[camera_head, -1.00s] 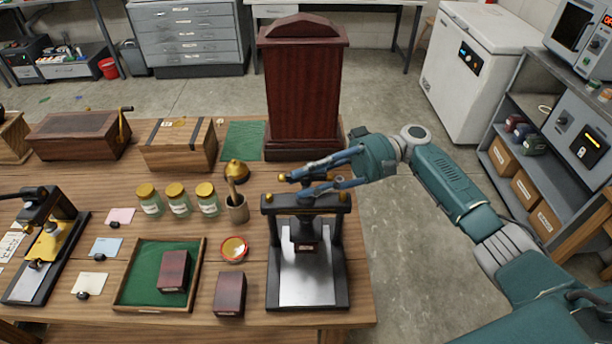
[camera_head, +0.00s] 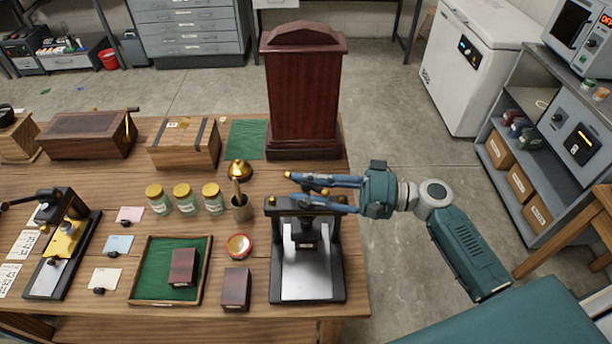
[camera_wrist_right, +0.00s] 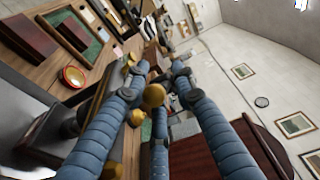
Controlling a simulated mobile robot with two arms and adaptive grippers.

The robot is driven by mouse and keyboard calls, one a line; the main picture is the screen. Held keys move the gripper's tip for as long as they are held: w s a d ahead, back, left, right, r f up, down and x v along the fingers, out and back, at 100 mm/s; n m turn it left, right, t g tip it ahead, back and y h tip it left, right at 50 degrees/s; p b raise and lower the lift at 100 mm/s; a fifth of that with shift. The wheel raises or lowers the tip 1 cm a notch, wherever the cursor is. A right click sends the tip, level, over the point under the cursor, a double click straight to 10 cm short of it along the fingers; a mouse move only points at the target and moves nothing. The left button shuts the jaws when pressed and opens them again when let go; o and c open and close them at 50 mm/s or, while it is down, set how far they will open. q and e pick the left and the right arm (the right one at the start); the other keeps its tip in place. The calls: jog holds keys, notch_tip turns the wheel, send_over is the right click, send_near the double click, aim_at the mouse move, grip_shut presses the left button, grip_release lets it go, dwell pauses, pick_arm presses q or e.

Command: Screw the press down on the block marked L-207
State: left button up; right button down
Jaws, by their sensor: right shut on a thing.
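A dark press (camera_head: 335,260) with a pale metal bed stands at the right end of the table. The fingers hide most of the handle. Two similar blocks stand apart: one (camera_head: 183,267) in the green-lined tray (camera_head: 150,270), one (camera_head: 235,288) on the table. My left gripper is not in view.
A tall red-brown case (camera_head: 303,95) stands behind the press. A red-rimmed dish (camera_head: 239,246) and a cup (camera_head: 241,208) stand to its left, near several jars (camera_head: 186,199). A second press-like device (camera_head: 65,245) is at far left.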

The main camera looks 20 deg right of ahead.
jog(key=m+t+h, duration=0.1)
jog(key=t, duration=0.1)
jog(key=r+m+t+h+p, duration=0.1)
jog(key=m+t, duration=0.1)
jog(key=shift+w+r, duration=0.15)
jog(key=m+t+h, duration=0.2)
jog(key=h, duration=0.1)
jog(key=shift+m+t+h+p, duration=0.35)
jog(key=shift+m+t+h, duration=0.05)
jog(key=m+t+h+p, duration=0.1)
jog(key=m+t+h, duration=0.1)
jog(key=m+h, duration=0.1)
jog(key=shift+h, duration=0.9)
jog(key=shift+d+m+t+h+p, duration=0.15)
jog(key=shift+m+t+h+p, duration=0.35)
jog(key=shift+m+h, duration=1.4)
jog(key=shift+h, duration=0.6)
jog(key=c, duration=1.6)
grip_release()
jog(key=shift+o, duration=0.2)
jog(key=shift+f, duration=0.25)
jog(key=shift+f, duration=0.1)
